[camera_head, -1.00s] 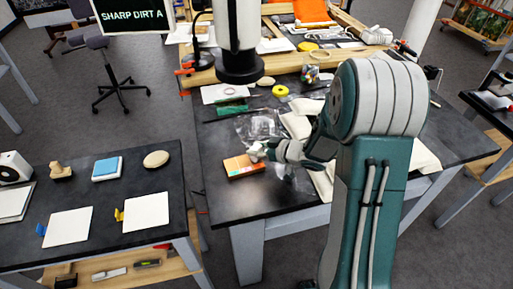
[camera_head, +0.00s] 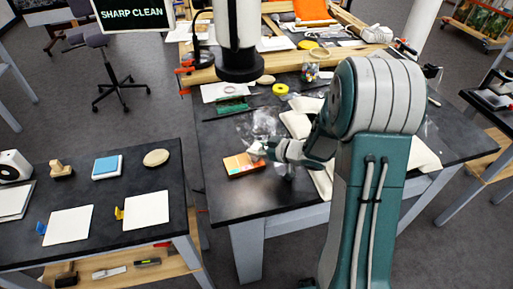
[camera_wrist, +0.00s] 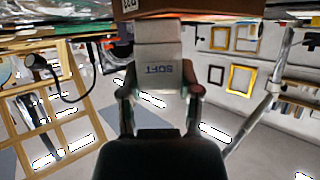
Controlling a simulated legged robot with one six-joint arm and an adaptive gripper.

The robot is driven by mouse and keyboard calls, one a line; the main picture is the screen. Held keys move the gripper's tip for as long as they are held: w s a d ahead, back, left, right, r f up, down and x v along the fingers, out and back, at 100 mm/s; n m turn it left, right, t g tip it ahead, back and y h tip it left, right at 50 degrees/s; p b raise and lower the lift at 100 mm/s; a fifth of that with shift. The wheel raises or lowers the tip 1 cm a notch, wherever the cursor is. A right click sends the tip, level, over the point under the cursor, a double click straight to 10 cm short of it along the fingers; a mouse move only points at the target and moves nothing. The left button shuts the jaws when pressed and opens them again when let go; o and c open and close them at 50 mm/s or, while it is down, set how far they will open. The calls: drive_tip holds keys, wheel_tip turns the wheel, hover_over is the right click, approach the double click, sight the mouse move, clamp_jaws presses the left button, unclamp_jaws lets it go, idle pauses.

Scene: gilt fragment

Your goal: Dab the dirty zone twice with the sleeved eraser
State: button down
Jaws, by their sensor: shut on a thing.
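My gripper (camera_head: 268,150) is shut on the pale sleeved eraser (camera_head: 256,148), at the right end of an orange and brown block (camera_head: 240,164) on the dark table. In the wrist view the eraser (camera_wrist: 158,55) sits between the fingertips (camera_wrist: 160,93), its sleeve marked SOFT. Its far end meets the edge of the brown block (camera_wrist: 200,8) in that picture; I cannot tell whether they touch. I cannot make out a dirty zone on the block. The hanging screen (camera_head: 133,17) reads "SHARP CLEAN".
A dark cylindrical head (camera_head: 240,68) hangs above the table's back. Clear crumpled film (camera_head: 258,125) lies behind the block, and pale cloth-like pieces (camera_head: 298,123) lie to its right. The dark tabletop (camera_head: 222,195) is clear in front. A side table (camera_head: 95,230) holds two white cards.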

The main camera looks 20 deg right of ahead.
drive_tip(key=shift+r, duration=3.5)
